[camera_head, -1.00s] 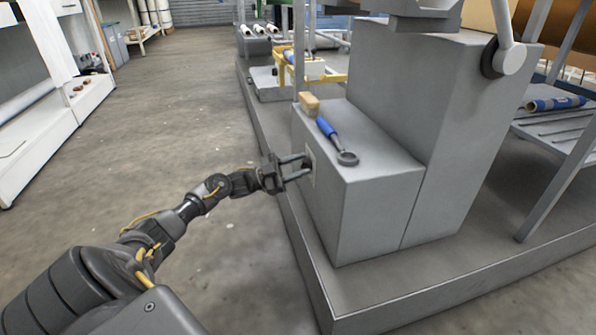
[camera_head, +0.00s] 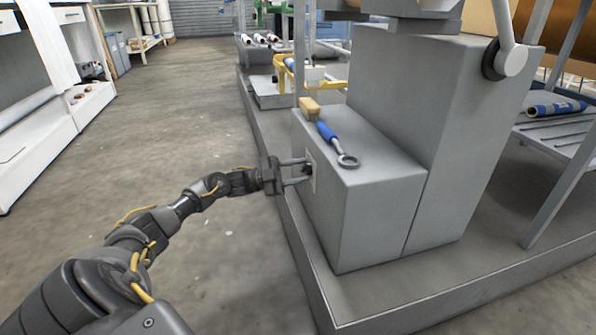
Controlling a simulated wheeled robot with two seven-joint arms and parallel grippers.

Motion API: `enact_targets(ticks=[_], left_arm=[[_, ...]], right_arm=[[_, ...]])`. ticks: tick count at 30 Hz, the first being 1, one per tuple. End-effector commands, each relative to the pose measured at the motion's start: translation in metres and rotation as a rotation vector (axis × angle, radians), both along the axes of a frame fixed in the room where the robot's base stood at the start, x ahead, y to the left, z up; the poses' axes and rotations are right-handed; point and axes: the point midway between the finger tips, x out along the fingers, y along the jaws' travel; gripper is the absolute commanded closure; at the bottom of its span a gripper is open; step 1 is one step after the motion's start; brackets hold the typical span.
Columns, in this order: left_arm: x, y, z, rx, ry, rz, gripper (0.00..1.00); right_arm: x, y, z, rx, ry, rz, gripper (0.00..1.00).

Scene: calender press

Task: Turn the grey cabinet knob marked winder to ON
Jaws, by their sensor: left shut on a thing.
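The grey cabinet (camera_head: 378,222) is a low box on the machine's base, in the middle of the head view. A pale plate (camera_head: 313,184) is on its left side face, seen at a steep angle. A small dark knob (camera_head: 308,168) sticks out from this plate; its marking and pointer cannot be read from here. My left gripper (camera_head: 304,173) reaches the plate from the left, with its fingers shut on the knob, which they partly hide. My right gripper is out of view.
A blue-handled ring wrench (camera_head: 328,133) and a wooden-backed brush (camera_head: 309,107) lie on the cabinet's top. A taller grey housing (camera_head: 430,110) with a lever stands behind. The raised base edge (camera_head: 300,240) runs below the arm. The floor at left is clear.

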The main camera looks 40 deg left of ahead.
Motion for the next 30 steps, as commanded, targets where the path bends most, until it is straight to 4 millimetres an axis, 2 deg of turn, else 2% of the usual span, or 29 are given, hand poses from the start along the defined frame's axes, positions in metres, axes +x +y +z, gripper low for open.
enact_targets(ticks=[2, 3, 7, 17, 20, 30], left_arm=[[0.002, 0.003, 0.001, 0.003, -0.002, 0.011, 0.86], [0.002, 0.003, 0.001, 0.003, -0.002, 0.011, 0.58], [0.001, 0.002, 0.001, 0.001, -0.002, 0.008, 0.42], [-0.001, 0.004, 0.0, 0.001, 0.001, 0.004, 0.42], [-0.008, 0.013, -0.002, 0.001, 0.004, 0.005, 0.42], [-0.047, 0.063, -0.019, 0.002, 0.002, 0.008, 0.42]], right_arm=[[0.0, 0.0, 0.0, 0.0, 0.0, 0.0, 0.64], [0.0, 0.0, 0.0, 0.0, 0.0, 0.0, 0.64], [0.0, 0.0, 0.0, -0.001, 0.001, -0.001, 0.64], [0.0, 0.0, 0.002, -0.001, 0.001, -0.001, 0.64], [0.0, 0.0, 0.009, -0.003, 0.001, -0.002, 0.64], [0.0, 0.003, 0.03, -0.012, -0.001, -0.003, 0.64]])
